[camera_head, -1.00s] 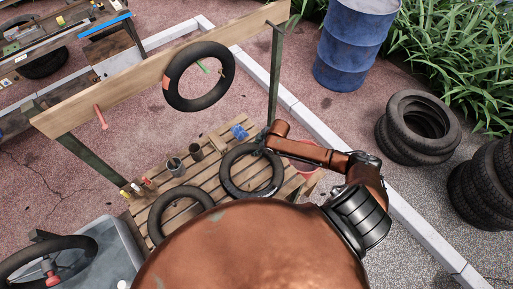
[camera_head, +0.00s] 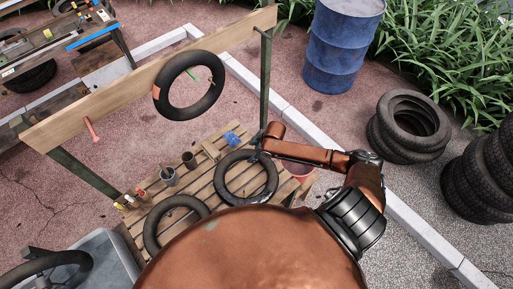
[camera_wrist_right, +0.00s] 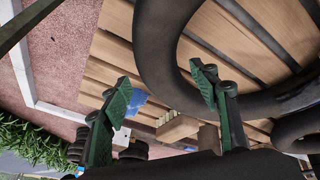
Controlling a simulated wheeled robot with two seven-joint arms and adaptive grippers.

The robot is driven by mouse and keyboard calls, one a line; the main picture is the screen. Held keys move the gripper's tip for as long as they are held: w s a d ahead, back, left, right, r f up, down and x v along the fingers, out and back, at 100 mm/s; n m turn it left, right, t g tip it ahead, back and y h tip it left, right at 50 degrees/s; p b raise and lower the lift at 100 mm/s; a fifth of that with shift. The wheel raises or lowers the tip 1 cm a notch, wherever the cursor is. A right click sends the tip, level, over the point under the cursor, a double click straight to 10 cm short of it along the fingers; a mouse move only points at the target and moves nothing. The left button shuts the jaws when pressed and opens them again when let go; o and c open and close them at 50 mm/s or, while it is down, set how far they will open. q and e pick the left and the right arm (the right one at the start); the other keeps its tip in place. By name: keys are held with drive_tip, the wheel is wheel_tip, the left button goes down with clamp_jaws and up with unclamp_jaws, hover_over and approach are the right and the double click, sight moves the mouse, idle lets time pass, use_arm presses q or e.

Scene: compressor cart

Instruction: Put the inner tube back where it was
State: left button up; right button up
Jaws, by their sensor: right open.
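Several black rings that look like inner tubes are in the head view. One tube (camera_head: 160,87) with an orange patch hangs on the wooden board (camera_head: 120,77), near a green peg (camera_head: 189,74). A second tube (camera_head: 232,196) lies on the slatted wooden pallet (camera_head: 202,187), and a third tube (camera_head: 148,226) lies left of it, partly hidden by my body. My right gripper (camera_head: 257,152) is at the far rim of the second tube. In the right wrist view its green-padded fingers (camera_wrist_right: 162,92) are apart, with the dark tube (camera_wrist_right: 160,60) behind and between them. My left gripper is out of view.
Cans (camera_head: 168,177) and a blue item (camera_head: 231,138) stand at the pallet's back. A red peg (camera_head: 91,129) sticks out of the board. Tyres (camera_head: 408,150) and a blue drum (camera_head: 340,50) stand right. A grey cart (camera_head: 108,255) is at lower left.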

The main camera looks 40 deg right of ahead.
drive_tip(key=v, duration=0.8)
drive_tip(key=shift+r, duration=0.3)
drive_tip(key=shift+s, duration=0.1)
